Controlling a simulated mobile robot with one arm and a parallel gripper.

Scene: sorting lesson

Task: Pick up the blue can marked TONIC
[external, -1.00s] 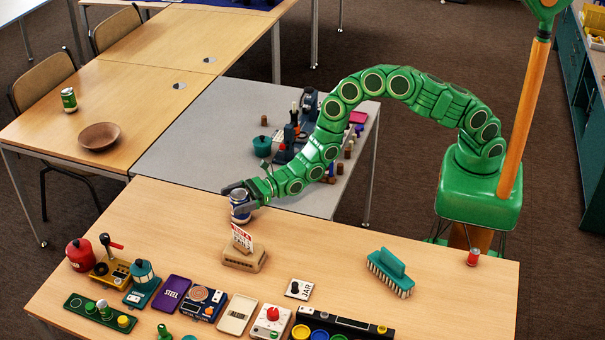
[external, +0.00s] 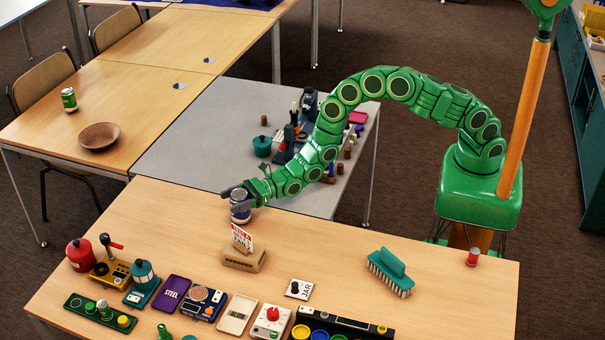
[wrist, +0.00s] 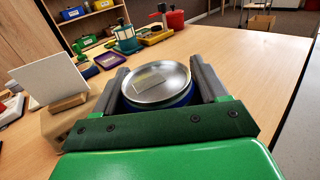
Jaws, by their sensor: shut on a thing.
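A blue can (external: 240,215) with a pale band is at the back left of the near wooden table. My gripper (external: 238,193) is around its upper part, shut on it. In the wrist view the can's silver lid (wrist: 155,83) shows between the two grey fingers, with a blue rim of its body below. The can is upright or nearly so. No TONIC marking is readable in these views. I cannot tell whether its base touches the table.
A small sign on a wooden block (external: 243,258) stands close in front of the can. Several gadgets crowd the front left. The table's middle right is mostly clear.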

